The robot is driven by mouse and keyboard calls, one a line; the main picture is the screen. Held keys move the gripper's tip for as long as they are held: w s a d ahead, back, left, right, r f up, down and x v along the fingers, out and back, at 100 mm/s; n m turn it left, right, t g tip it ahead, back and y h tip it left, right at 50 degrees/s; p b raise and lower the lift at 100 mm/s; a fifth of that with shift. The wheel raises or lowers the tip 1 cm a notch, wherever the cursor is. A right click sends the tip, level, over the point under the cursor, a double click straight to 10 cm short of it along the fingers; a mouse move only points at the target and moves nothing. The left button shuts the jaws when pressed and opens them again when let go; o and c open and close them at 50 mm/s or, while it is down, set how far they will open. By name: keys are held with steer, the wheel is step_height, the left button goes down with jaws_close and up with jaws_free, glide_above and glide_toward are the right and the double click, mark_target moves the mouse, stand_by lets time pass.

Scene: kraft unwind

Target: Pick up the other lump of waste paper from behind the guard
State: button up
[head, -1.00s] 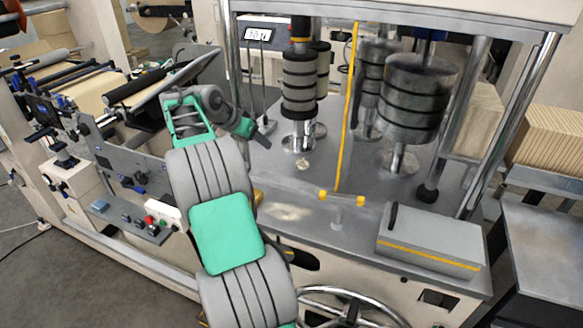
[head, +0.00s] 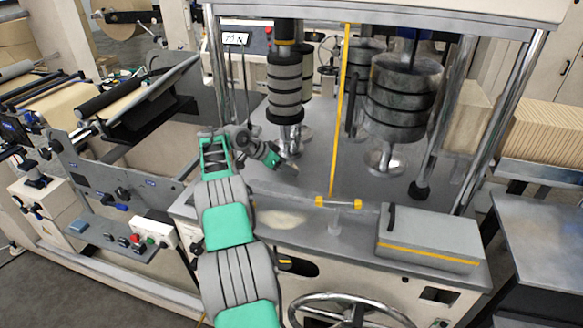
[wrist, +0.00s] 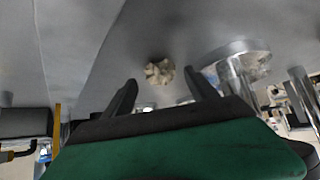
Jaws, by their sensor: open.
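A small crumpled beige lump of waste paper (wrist: 159,71) lies on the grey metal deck in the wrist view. It appears between and just beyond the two dark fingers of my gripper (wrist: 161,84), which are apart with nothing held. In the head view my gripper (head: 291,166) is low over the deck, near the chrome foot of the left roller stack, and the lump cannot be made out there. The guard shows by its upright yellow edge strip (head: 340,110) and yellow handle bar (head: 338,203); my gripper is left of the strip.
The left roller stack (head: 285,90) stands close behind my gripper; its chrome foot (wrist: 238,50) is right of the lump in the wrist view. A larger roller stack (head: 403,98) stands farther right. A grey box (head: 430,237) sits at the deck's front right. Open deck lies between.

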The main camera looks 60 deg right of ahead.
steer(key=shift+x, duration=1.05)
steer(key=shift+r, duration=0.15)
steer(key=shift+c, duration=0.4)
steer(key=c, duration=1.4)
